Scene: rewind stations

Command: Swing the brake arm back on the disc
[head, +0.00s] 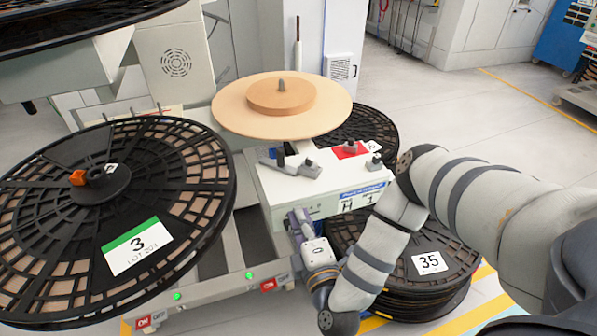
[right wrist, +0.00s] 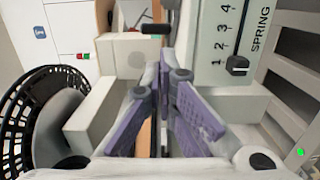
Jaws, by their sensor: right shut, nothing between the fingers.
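A tan disc (head: 232,112) with a raised round hub (head: 281,97) lies flat above the white station box. A short grey arm with dark ends (head: 291,165) lies on the box top just in front of the disc; it looks like the brake arm, and I cannot tell whether it touches the disc. My right gripper (head: 297,222) is at the box's front left side, below its top, shut and empty. Its purple fingers (right wrist: 165,75) are together in the right wrist view, before a tan strip (right wrist: 157,12). My left gripper is not in view.
A large black reel marked 3 (head: 137,246) fills the left. Stacked reels marked 35 (head: 429,262) stand beneath my right arm. A spring scale (right wrist: 222,40) with a black slider (right wrist: 238,65) is right of the fingers. Open floor (head: 450,95) lies behind.

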